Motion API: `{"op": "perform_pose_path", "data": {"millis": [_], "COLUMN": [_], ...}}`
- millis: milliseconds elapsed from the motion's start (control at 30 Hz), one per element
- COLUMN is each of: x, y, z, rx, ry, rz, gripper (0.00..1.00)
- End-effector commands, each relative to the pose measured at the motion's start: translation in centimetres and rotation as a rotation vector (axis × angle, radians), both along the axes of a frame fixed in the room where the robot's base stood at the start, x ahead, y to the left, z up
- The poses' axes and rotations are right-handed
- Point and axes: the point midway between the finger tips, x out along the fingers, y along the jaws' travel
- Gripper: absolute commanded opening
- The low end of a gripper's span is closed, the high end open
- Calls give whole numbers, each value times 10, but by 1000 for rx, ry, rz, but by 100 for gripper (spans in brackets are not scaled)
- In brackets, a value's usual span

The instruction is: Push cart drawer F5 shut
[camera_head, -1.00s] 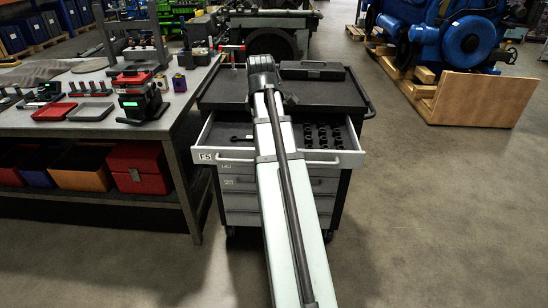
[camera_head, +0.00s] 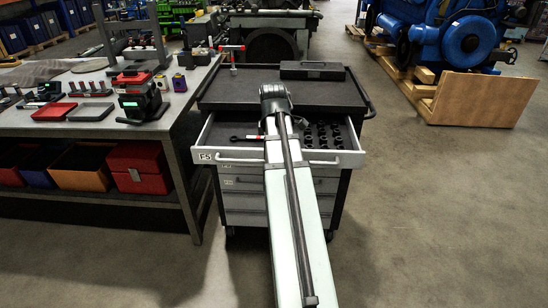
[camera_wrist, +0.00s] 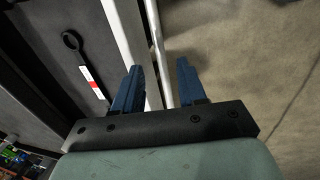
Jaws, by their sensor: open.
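Cart drawer F5 (camera_head: 230,157) is the top drawer of the grey tool cart and stands pulled out. It has a white front with a long bar handle (camera_head: 320,162) and holds dark sockets and a wrench. My arm reaches over the drawer in the head view, and my gripper is hidden there. In the wrist view my gripper (camera_wrist: 160,80) has two blue fingers spread apart with nothing between them but part of the white drawer front and handle behind. The drawer front (camera_wrist: 124,35) and a ring-ended wrench (camera_wrist: 85,65) inside the drawer show there. I cannot tell whether the fingers touch the front.
The cart top (camera_head: 235,90) carries a dark case (camera_head: 312,71) and a small red-handled tool. A workbench (camera_head: 175,125) with tools stands close on the left. A blue engine (camera_head: 465,40) on a pallet is at the back right. The floor right of the cart is free.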

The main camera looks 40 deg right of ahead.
Motion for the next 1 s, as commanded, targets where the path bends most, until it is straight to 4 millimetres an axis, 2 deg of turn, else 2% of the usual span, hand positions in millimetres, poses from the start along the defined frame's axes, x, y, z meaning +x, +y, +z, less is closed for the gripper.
{"op": "perform_pose_path", "data": {"millis": [200,400,867,1000], "x": [3,6,7,7], "y": [-4,-6,-7,-7], "z": [-28,-44,-51,-51], "rx": [2,1,0,0], "ry": [2,1,0,0], "rz": [0,0,0,0], "gripper": [41,41,41,30]}}
